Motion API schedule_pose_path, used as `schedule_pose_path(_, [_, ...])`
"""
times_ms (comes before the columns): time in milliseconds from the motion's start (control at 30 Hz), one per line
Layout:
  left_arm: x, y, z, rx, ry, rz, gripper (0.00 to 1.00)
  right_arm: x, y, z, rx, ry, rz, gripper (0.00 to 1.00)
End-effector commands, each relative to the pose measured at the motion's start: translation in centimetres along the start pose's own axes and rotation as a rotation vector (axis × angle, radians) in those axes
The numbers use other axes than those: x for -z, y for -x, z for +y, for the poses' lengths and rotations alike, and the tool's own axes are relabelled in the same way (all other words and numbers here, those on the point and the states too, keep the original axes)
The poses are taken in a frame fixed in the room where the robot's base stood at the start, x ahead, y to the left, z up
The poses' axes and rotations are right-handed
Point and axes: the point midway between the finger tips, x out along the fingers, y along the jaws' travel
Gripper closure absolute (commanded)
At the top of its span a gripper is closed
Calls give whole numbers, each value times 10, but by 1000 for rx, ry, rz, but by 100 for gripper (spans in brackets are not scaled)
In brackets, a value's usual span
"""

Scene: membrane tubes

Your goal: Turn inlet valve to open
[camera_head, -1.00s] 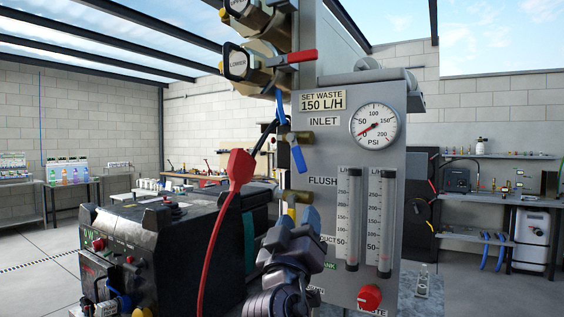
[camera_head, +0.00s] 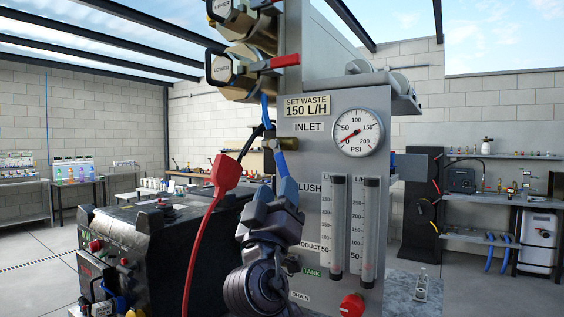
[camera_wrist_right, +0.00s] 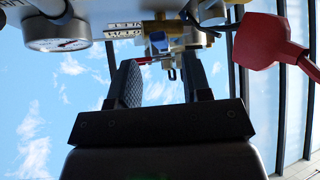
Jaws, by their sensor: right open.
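The inlet valve (camera_head: 269,143) is a brass fitting on the grey panel's left edge beside the INLET label. Its blue lever (camera_head: 279,162) hangs downward, tilted slightly. My right gripper (camera_head: 276,188) is just below the lever, pointing up, with its fingertips close to the lever's lower end. I cannot tell whether they touch it. In the right wrist view the two dark fingers (camera_wrist_right: 162,80) stand apart, with sky and distant fittings between them. My left gripper is not in view.
A red connector with a red cable (camera_head: 226,172) hangs just left of the gripper. The pressure gauge (camera_head: 358,133) and two flow tubes (camera_head: 337,225) are on the panel to the right. Brass valves with a red handle (camera_head: 284,61) sit above. A black machine (camera_head: 130,235) stands lower left.

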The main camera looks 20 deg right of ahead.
Motion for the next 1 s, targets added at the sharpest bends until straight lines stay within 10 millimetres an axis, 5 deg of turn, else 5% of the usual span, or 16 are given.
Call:
schedule_pose_path(333, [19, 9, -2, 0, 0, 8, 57, 2, -52, 1, -1, 1, 0, 55])
schedule_pose_path(800, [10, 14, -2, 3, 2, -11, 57, 0, -62, 0, 1, -1, -1, 55])
schedule_pose_path(1000, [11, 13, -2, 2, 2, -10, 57, 0, -62, 0, 1, -1, -1, 84])
